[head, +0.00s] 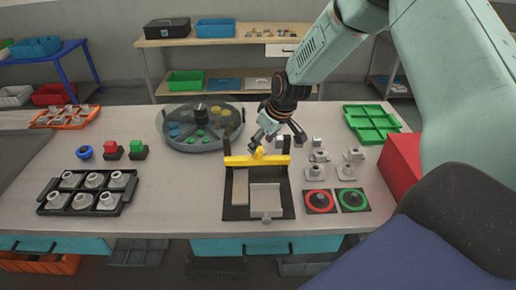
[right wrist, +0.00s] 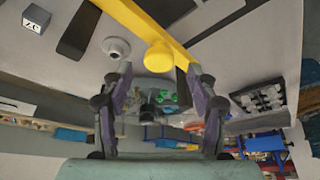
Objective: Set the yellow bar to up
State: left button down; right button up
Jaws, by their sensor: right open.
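The yellow bar (head: 240,161) lies level across the black fixture (head: 230,205), in front of two dark uprights, near their lower ends. A round yellow knob (head: 259,153) sticks out at its middle. My right gripper (head: 277,136) is just behind and above the bar, near the knob. In the right wrist view the gripper (right wrist: 160,75) has its fingers spread, and the knob (right wrist: 160,56) shows between and beyond the fingertips. The bar (right wrist: 128,16) runs diagonally there. I cannot tell whether a finger touches it. My left gripper is not in view.
A round grey tray (head: 200,145) stands left of the fixture. Grey metal parts (head: 319,156) stand close on the right, with red (head: 319,201) and green (head: 353,200) ringed pads in front. A red box (head: 400,165) is farther right. The table between the black tray (head: 45,197) and fixture is clear.

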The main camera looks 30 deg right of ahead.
aim_at(259, 150)
jog(key=x, duration=0.2)
jog(key=shift+w+d+f+b, duration=0.2)
jog(key=shift+f+b, duration=0.15)
jog(key=shift+w+a+f, duration=0.2)
jog(key=shift+w+f, duration=0.1)
jog(key=shift+s+a+r, duration=0.1)
jog(key=shift+s+r, duration=0.1)
jog(key=shift+c, duration=1.3)
jog(key=shift+w+f, duration=0.15)
jog(key=shift+w, duration=0.05)
jog(key=c, duration=0.3)
grip_shut()
